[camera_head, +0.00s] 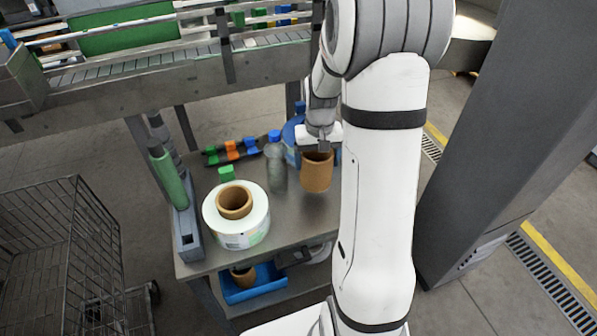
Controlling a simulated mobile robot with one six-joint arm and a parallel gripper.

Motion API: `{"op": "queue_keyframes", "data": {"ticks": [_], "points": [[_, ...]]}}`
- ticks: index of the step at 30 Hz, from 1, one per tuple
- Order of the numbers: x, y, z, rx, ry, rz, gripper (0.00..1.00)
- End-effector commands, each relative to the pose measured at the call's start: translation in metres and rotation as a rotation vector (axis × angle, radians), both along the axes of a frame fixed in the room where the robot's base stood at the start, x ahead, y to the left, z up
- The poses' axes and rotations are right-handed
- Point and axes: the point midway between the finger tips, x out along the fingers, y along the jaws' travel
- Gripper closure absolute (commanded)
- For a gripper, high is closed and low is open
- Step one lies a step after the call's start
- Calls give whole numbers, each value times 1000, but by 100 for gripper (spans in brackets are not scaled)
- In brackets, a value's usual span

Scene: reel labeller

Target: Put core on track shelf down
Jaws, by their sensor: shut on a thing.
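A brown cardboard core (316,175) stands upright at the right side of the grey metal table (290,222). My gripper (317,148) is above it and shut on its upper rim. I cannot tell whether the core's base touches the table. A second brown core (235,202) sits in the middle of a white label reel (237,233) on the table. Another core (243,276) lies in a blue bin (262,284) on the lower shelf. I cannot tell which part is the track shelf; a roller conveyor track (150,65) runs across the back.
A clear bottle with a blue cap (276,165) stands just left of the held core. Coloured clips (232,150) and a green bottle (168,175) are farther left. A wire cart (65,250) stands at left, a grey column (500,150) at right. The table's front right is clear.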

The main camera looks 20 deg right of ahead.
Motion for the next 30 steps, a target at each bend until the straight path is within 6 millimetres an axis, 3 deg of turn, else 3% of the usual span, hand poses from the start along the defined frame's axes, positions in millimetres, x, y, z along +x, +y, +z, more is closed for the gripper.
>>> {"op": "queue_keyframes", "data": {"ticks": [12, 25, 26, 30], "points": [[1, 5, -51, 0, 2, 12, 46], [1, 6, -60, 0, 0, 14, 46], [1, 6, -59, 0, 0, 14, 17], [1, 6, -59, 0, 0, 14, 5]]}}
